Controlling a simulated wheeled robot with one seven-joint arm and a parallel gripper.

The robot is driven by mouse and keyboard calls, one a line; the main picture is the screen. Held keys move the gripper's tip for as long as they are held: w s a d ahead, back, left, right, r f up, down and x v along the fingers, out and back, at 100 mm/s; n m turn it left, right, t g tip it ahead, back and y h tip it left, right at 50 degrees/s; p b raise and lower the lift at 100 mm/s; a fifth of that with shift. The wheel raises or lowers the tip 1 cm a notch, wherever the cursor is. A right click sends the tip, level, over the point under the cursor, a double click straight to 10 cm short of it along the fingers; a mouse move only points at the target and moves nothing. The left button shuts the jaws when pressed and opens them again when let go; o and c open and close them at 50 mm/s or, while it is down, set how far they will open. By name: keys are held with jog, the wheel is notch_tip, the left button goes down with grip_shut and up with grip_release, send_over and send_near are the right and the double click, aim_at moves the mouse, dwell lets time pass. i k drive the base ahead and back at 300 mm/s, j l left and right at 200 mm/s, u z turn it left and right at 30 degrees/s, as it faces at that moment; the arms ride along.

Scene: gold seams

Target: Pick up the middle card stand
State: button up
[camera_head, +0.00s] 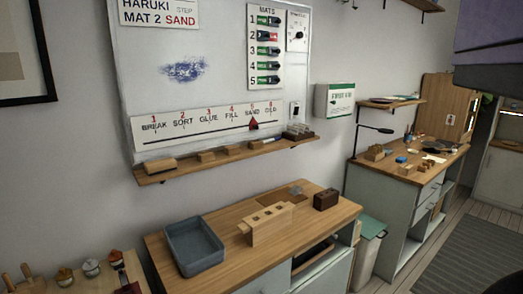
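No thing in the head view can be told for certain as a card stand. My gripper is not in view.
A blue-grey tray (193,247) and a dark brown block (326,199) share the cabinet top. A bin (369,250) stands to its right. A second workbench (392,181) with small items is farther right. Open floor (425,271) lies at the lower right.

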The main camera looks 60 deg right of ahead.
aim_at(233, 149)
jog(key=z, duration=1.2)
